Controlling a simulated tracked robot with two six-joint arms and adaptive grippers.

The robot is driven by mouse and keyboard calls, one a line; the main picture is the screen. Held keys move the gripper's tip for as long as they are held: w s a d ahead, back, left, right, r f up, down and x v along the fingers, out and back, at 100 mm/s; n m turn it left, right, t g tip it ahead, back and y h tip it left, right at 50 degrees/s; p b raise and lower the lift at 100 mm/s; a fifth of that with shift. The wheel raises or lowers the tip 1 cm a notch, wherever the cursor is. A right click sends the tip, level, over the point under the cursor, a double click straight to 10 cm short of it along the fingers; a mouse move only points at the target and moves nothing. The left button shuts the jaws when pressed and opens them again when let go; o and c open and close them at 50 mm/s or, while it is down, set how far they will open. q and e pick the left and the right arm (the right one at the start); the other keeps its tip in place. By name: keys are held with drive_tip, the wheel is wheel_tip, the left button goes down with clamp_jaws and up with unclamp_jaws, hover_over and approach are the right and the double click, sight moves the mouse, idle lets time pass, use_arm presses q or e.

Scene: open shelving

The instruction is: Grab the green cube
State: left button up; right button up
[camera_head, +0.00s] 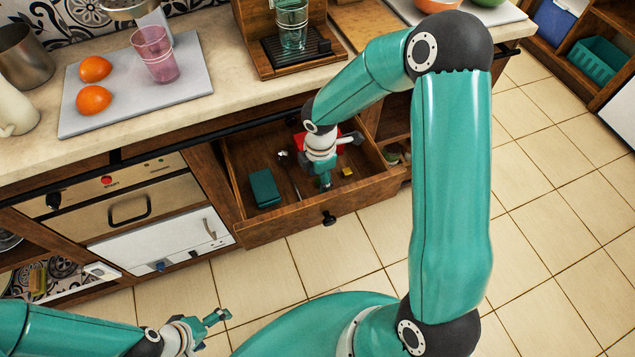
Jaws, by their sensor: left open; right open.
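A dark green block (264,188), longer than it is wide, lies on the left side of the open wooden drawer (285,232). It is the only green block I make out there. My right gripper (325,181) reaches down into the drawer, to the right of the green block and apart from it. It is open, with nothing seen in it; its fingers are small in view. My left gripper (218,317) is open and empty, low over the floor in front of the cabinets, well away from the drawer.
A spoon-like utensil (290,165), a red item (304,142) partly behind my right gripper, and a small yellow piece (347,172) also lie in the drawer. The countertop (220,103) overhangs its back. The tiled floor (330,250) in front is clear.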

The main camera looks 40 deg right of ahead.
drive_tip(key=c, duration=0.8)
drive_tip(key=shift+r, duration=0.1)
